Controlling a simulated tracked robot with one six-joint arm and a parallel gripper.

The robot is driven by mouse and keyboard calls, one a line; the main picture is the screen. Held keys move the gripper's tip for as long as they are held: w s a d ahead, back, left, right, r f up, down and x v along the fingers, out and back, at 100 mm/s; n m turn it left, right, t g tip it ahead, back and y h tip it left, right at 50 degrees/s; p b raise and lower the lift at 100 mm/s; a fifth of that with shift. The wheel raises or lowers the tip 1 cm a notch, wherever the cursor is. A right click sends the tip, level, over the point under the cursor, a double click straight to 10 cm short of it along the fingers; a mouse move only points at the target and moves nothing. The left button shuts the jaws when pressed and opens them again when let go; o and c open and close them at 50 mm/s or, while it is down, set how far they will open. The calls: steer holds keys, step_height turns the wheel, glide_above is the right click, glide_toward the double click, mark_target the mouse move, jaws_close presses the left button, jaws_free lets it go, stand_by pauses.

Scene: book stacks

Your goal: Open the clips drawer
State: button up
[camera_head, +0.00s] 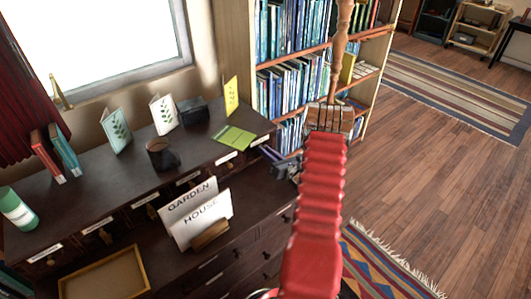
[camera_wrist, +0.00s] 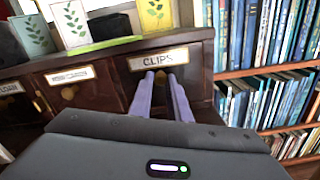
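The clips drawer (camera_wrist: 135,85) is the small dark wooden drawer at the right end of the row, with a framed "CLIPS" label (camera_wrist: 157,60). Its front looks flush with the cabinet. My gripper (camera_wrist: 161,76) has its two purple fingers pointing at this front, tips just below the label, with a gap between them. I cannot make out the drawer's knob; it would be hidden at or between the fingertips, so contact cannot be told. In the head view my gripper (camera_head: 281,163) is beside the cabinet's right end, partly behind my red arm.
A neighbouring labelled drawer (camera_wrist: 88,97) has a brass knob. Cards, a dark mug (camera_head: 162,156) and a green booklet (camera_head: 235,138) stand or lie on the cabinet top. A "GARDEN HOUSE" sign holder (camera_head: 210,235) stands on the lower ledge. A bookcase (camera_head: 262,68) is close on the right.

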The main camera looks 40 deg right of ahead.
jaws_close()
